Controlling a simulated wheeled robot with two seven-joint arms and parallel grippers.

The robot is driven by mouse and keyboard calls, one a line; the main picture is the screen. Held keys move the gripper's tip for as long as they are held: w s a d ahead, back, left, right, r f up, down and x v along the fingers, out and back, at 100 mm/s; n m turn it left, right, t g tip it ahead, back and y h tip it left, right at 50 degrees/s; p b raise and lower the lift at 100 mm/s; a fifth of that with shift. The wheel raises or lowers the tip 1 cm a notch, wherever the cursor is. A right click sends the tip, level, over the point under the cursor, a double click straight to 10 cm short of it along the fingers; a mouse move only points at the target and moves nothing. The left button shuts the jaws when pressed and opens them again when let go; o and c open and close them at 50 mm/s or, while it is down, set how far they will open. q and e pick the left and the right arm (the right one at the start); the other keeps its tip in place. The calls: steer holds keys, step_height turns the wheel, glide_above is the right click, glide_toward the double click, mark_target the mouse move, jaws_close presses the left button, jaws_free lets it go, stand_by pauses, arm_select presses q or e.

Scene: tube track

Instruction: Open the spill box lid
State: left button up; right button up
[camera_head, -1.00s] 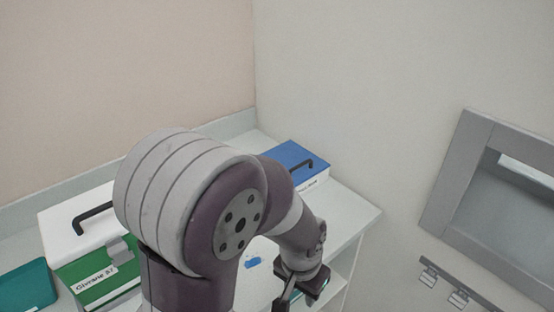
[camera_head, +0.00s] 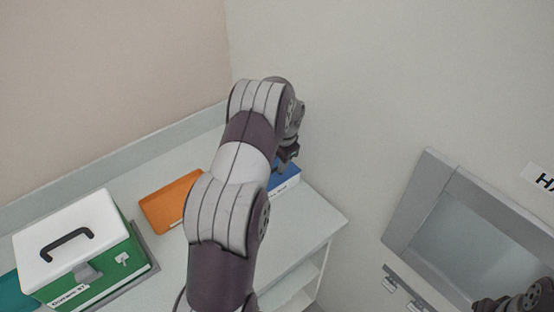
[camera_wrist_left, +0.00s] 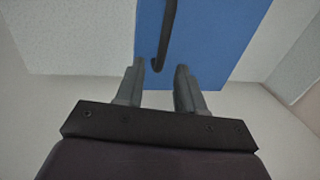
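A box with a blue lid (camera_head: 286,181) stands at the back right of the counter; its label is too small to read. My arm and left gripper (camera_head: 287,163) hide much of it in the head view. In the left wrist view the blue lid (camera_wrist_left: 215,40) fills the upper middle, with its black bar handle (camera_wrist_left: 168,35). My left gripper (camera_wrist_left: 158,76) is open and empty, its fingers apart, with the handle's near end between or just beyond the fingertips. I cannot tell whether they touch. The lid looks shut.
A green box with a white lid (camera_head: 105,215) and black handle stands at the left. An orange flat item (camera_head: 170,200) lies on the counter (camera_head: 318,222) behind my arm. A grey wall recess (camera_head: 470,235) is at the right.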

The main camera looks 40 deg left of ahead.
arm_select(q)
steer(key=shift+a+f, duration=0.2)
steer(key=shift+f, duration=0.4)
steer(key=shift+s+a+f, duration=0.1)
steer(key=shift+f, duration=0.2)
steer(key=shift+s, duration=0.2)
steer(key=shift+w+f, duration=0.1)
steer(key=shift+w, duration=0.1)
steer(key=c, duration=0.3)
jaws_close()
arm_select(e)
steer(key=shift+s+r, duration=0.2)
steer(key=shift+r, duration=0.2)
